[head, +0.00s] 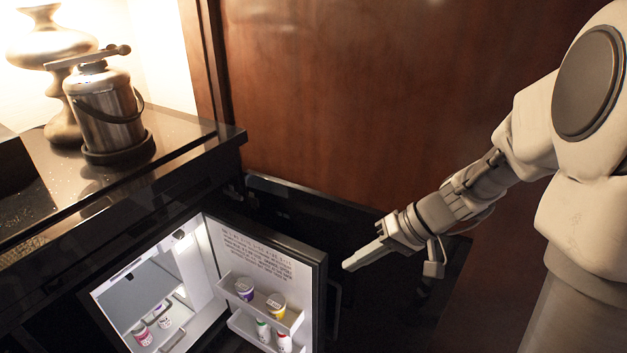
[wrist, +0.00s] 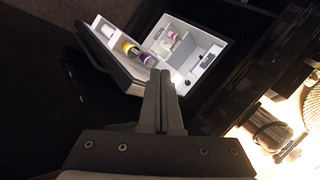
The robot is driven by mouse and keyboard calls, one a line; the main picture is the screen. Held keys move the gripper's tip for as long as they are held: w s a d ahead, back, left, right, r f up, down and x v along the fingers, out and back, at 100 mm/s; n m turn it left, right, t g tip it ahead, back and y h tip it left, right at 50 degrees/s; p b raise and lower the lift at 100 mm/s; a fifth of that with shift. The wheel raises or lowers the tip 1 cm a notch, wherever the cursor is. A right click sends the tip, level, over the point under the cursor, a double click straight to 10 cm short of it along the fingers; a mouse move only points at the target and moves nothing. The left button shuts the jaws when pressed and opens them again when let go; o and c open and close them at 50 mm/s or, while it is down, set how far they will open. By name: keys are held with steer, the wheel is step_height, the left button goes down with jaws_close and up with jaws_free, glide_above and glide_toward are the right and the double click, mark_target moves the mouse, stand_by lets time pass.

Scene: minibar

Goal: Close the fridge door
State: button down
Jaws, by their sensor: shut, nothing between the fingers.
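The fridge (head: 150,290) is lit inside and built in under the dark counter. Its door (head: 262,265) stands wide open, with its inner face and shelves of small tubs and bottles showing. My gripper (head: 346,267) is shut and empty. In the head view it is just right of the door's outer edge; I cannot tell whether it touches. In the wrist view my shut fingers (wrist: 162,75) point toward the open door (wrist: 105,55) and the lit interior (wrist: 195,60).
A metal ice bucket (head: 105,110) stands on the dark counter (head: 190,140), beside a lit lamp (head: 50,45). A brown wood panel (head: 380,90) rises behind. Dark open space lies to the right of the door, below my arm.

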steer(key=w+d+f+m+t+y+p, duration=0.1)
steer(key=w+f+m+t, duration=0.1)
steer(key=f+m+t, duration=0.35)
steer(key=w+d+f+m+t+y+p, duration=0.1)
steer(key=w+d+f+m+t, duration=0.15)
steer(key=f, duration=0.65)
steer(key=w+f+m+t+y+p, duration=0.1)
steer(key=w+f+m+t+p, duration=0.15)
steer(key=f+t, duration=0.35)
steer(key=w+a+f+m+g+b, duration=0.1)
steer(key=w+a+b, duration=0.2)
steer(key=w+a, duration=0.2)
steer(key=w, duration=0.3)
steer(key=shift+a+h+b, duration=0.3)
